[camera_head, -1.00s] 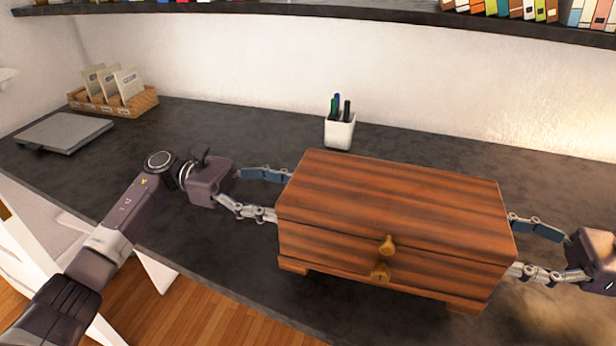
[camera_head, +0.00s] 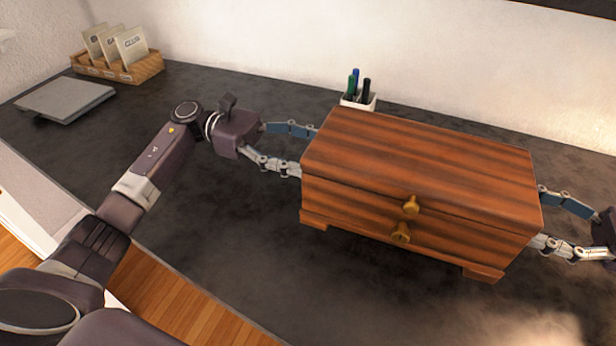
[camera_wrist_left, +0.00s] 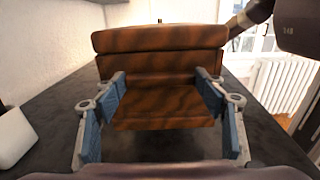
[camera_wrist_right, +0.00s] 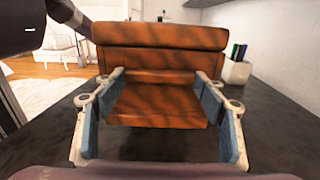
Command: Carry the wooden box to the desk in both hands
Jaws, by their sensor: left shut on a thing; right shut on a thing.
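The wooden box (camera_head: 420,160) is striped reddish brown, with a lid, two brass knobs on its front and short feet. It is over the dark desk (camera_head: 230,215), roughly level; I cannot tell whether its feet touch the top. My left gripper (camera_head: 306,150) is shut on the box's left end, and my right gripper (camera_head: 540,214) on its right end, partly cut off by the picture edge. The box (camera_wrist_left: 160,62) fills the middle of the left wrist view between the fingers. The right wrist view shows the box (camera_wrist_right: 160,60) likewise between the fingers.
A white pen cup (camera_head: 358,103) with several pens stands just behind the box, its lower part hidden. A grey flat slab (camera_head: 65,99) and a wooden card holder (camera_head: 118,68) are at the back left. The desk is bare in front of the box.

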